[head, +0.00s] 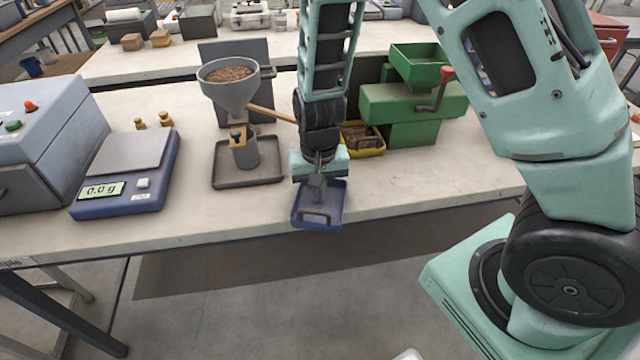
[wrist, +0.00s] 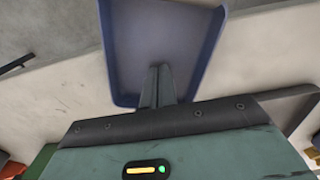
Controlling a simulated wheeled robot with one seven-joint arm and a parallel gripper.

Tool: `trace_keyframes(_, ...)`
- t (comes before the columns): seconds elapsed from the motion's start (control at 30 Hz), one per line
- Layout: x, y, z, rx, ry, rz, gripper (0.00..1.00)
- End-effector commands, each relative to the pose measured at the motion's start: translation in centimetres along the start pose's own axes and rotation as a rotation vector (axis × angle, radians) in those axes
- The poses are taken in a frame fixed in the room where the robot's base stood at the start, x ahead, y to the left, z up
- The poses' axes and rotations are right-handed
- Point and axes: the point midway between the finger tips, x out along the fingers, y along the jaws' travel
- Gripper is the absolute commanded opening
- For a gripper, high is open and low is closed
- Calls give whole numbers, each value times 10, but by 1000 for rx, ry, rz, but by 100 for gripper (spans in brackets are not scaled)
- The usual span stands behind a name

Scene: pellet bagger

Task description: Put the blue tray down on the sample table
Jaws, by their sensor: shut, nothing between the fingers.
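The blue tray (head: 334,206) is at the front edge of the pale table (head: 400,192), its near end with a handle reaching past that edge in the picture. It looks empty. My gripper (head: 318,192) points down over the tray, its fingers shut with nothing between them. In the wrist view the tray (wrist: 160,40) lies beyond the fingertips (wrist: 158,72), which overlap its near end. I cannot tell whether the fingers touch it.
A scale (head: 125,165) reading 0.0 g stands left. A pellet funnel (head: 228,85) stands over a dark tray (head: 248,175). A yellow tray (head: 372,150) and a green machine (head: 415,105) stand behind my gripper. The table front is clear either side of the blue tray.

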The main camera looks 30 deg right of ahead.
Motion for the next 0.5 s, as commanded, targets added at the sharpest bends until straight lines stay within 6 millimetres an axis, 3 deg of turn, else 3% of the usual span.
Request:
trace_keyframes(0.2, -1, 0, -19, -1, -2, 1, 0)
trace_keyframes(0.5, 0, 0, -22, -1, -3, 1, 0)
